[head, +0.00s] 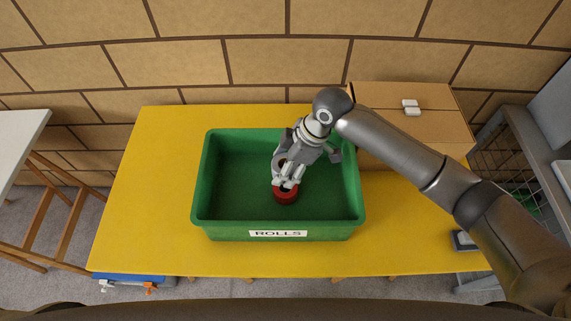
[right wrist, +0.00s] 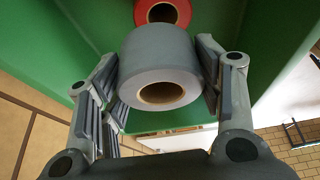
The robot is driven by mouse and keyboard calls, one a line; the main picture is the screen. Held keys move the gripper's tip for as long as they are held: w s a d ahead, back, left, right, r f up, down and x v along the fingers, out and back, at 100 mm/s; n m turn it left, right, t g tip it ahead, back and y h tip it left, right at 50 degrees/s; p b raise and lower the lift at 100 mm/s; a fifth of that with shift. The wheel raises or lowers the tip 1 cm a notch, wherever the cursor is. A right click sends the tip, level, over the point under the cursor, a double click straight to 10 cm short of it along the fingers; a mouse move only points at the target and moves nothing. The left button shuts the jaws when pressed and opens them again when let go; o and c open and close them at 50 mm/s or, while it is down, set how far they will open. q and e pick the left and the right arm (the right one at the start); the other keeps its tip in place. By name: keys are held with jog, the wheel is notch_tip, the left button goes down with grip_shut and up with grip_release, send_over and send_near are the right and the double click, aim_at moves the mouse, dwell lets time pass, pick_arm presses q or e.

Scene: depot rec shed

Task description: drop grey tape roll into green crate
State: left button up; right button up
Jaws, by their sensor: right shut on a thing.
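The grey tape roll (right wrist: 158,68) is between the finger pads of my right gripper (head: 286,178) in the right wrist view, with its open core facing the camera. My right gripper is shut on it. In the head view the gripper reaches down inside the green crate (head: 212,190), right of its middle, and largely hides the roll. The crate stands on a yellow table and has a label reading ROLLS on its front. A red tape roll (head: 286,196) is in the crate, just below the gripper in the head view; it also shows in the right wrist view (right wrist: 163,11). My left gripper is not in view.
The yellow table (head: 150,170) is clear left of the crate. A cardboard box (head: 425,125) stands close to the crate's right side, under my right arm. A brick wall is behind. A white table (head: 18,130) stands at the far left.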

jog(key=shift+r, duration=0.1)
jog(key=o, duration=1.1)
jog(key=v, duration=1.2)
